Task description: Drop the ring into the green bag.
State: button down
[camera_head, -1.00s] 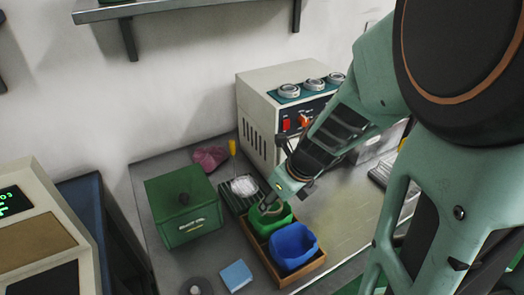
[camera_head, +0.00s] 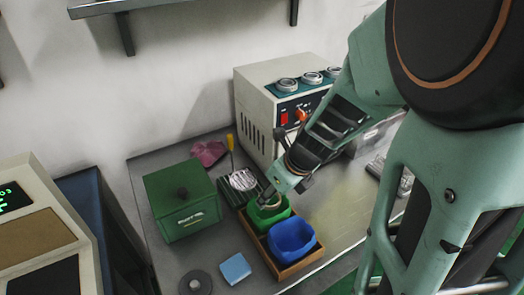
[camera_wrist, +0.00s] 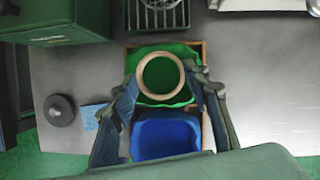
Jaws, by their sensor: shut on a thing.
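The green bag (camera_head: 284,215) stands open in the far half of a wooden tray, with the blue bag (camera_head: 292,243) beside it. My gripper (camera_head: 268,202) points down at the green bag's mouth. The ring also shows partly in the head view (camera_head: 270,206).
The wooden tray (camera_head: 286,273) holds both bags. A green box (camera_head: 181,204) stands to its left, near a blue block (camera_head: 235,268) and a grey disc (camera_head: 195,283). A machine (camera_head: 262,120) with rings on top stands behind.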

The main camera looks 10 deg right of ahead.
aim_at(272, 200)
jog(key=shift+f, duration=0.45)
dwell(0.5)
dwell(0.6)
jog(key=c, duration=1)
grip_release()
notch_tip(272, 200, up, 8)
jog(key=p, duration=0.8)
